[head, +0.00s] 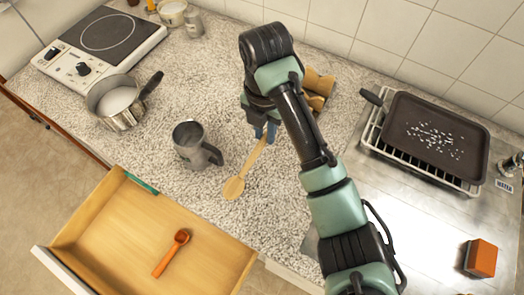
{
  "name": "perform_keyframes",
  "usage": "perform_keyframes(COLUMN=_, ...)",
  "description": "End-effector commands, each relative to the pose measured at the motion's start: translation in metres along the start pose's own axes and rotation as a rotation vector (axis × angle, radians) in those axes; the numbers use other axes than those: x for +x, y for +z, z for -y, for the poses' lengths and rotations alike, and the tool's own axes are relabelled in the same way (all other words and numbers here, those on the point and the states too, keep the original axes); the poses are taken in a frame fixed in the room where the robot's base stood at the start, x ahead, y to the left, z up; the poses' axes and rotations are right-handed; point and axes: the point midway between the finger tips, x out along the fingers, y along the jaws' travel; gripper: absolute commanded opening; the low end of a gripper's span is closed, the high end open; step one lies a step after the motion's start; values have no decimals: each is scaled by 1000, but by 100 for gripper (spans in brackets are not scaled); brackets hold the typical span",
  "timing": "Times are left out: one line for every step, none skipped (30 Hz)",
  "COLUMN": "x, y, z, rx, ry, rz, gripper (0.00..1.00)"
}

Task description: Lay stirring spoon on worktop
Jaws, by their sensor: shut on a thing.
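A wooden stirring spoon (235,187) shows over the speckled worktop (190,85), its bowl toward the front and its handle running up to my gripper. My gripper (266,135) is shut on the spoon's handle near its upper end. The arm hides part of the handle and most of the fingers. The spoon looks low over the worktop, but I cannot tell whether it touches.
A grey mug (190,145) stands left of the spoon, a saucepan (115,103) farther left. A hot plate (103,38) is at back left. An open drawer (95,212) holds an orange spoon (171,252). A pan on a rack (435,137) is at right.

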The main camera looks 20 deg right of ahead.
Motion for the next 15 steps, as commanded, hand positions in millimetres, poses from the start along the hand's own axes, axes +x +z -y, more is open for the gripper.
perform_keyframes(x=7, y=-1, z=0, rx=0, ry=1, rz=-2, gripper=0)
perform_keyframes(x=9, y=0, z=0, rx=-1, ry=1, rz=-1, gripper=0)
perform_keyframes(x=11, y=0, z=0, rx=0, ry=0, rz=0, gripper=0)
perform_keyframes(x=14, y=0, z=0, rx=0, ry=-1, rz=-1, gripper=0)
perform_keyframes(x=18, y=0, z=0, rx=1, ry=-1, rz=-1, gripper=0)
perform_keyframes(x=24, y=-1, z=1, rx=1, ry=-2, rz=-3, gripper=0)
perform_keyframes(x=30, y=-2, z=1, rx=1, ry=-2, rz=-4, gripper=0)
perform_keyframes(x=35, y=-2, z=1, rx=1, ry=-2, rz=-3, gripper=0)
perform_keyframes(x=42, y=-1, z=1, rx=2, ry=-2, rz=-2, gripper=0)
perform_keyframes(x=46, y=-1, z=1, rx=1, ry=-2, rz=-1, gripper=0)
perform_keyframes(x=50, y=-1, z=1, rx=0, ry=-2, rz=-1, gripper=0)
perform_keyframes(x=54, y=-1, z=0, rx=0, ry=-1, rz=0, gripper=0)
perform_keyframes(x=56, y=-1, z=0, rx=-1, ry=-1, rz=0, gripper=0)
perform_keyframes(x=57, y=-1, z=0, rx=-1, ry=-1, rz=0, gripper=0)
perform_keyframes(x=58, y=-1, z=0, rx=-1, ry=-1, rz=1, gripper=0)
